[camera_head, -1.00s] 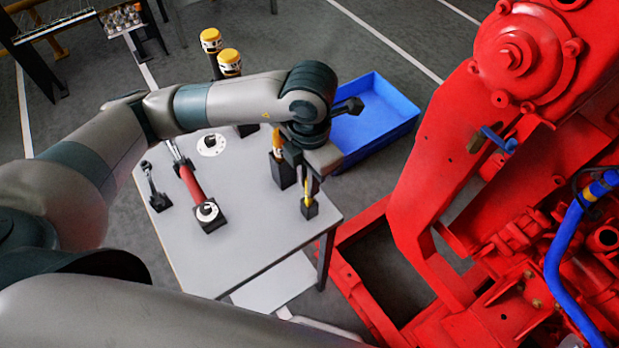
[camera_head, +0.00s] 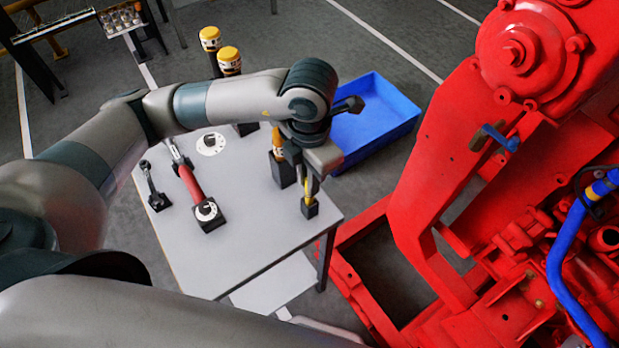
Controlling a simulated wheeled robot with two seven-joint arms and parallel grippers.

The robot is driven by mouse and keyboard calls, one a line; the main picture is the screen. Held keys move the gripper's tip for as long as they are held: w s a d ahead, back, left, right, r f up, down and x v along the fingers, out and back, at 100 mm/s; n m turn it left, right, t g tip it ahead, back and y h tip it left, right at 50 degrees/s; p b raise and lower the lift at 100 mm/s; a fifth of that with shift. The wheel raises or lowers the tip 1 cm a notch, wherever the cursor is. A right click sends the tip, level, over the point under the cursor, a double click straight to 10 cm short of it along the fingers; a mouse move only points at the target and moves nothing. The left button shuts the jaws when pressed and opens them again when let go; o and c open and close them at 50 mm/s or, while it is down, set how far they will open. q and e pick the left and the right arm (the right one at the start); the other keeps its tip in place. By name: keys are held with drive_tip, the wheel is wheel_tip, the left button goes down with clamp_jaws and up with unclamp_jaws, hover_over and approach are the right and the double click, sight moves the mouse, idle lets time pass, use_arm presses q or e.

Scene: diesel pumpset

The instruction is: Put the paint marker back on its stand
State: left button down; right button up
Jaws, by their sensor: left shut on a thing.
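My left gripper (camera_head: 312,182) is above the front right corner of the grey table (camera_head: 250,225), pointing down. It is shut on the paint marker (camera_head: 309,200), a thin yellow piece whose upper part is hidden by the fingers. The marker is upright. Its lower end is at a small black block, the stand (camera_head: 310,210); I cannot tell whether it is fully seated. My right gripper is not in view.
An orange-topped tool in a black holder (camera_head: 283,172) stands close left of the gripper. A red-handled tool (camera_head: 190,183) and a dark wrench (camera_head: 152,187) are further left. A blue crate (camera_head: 395,100) lies behind; the red pumpset (camera_head: 425,190) stands right.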

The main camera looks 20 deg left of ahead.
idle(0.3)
use_arm(q)
drive_tip(key=shift+a+f, duration=0.1)
drive_tip(key=shift+f, duration=0.05)
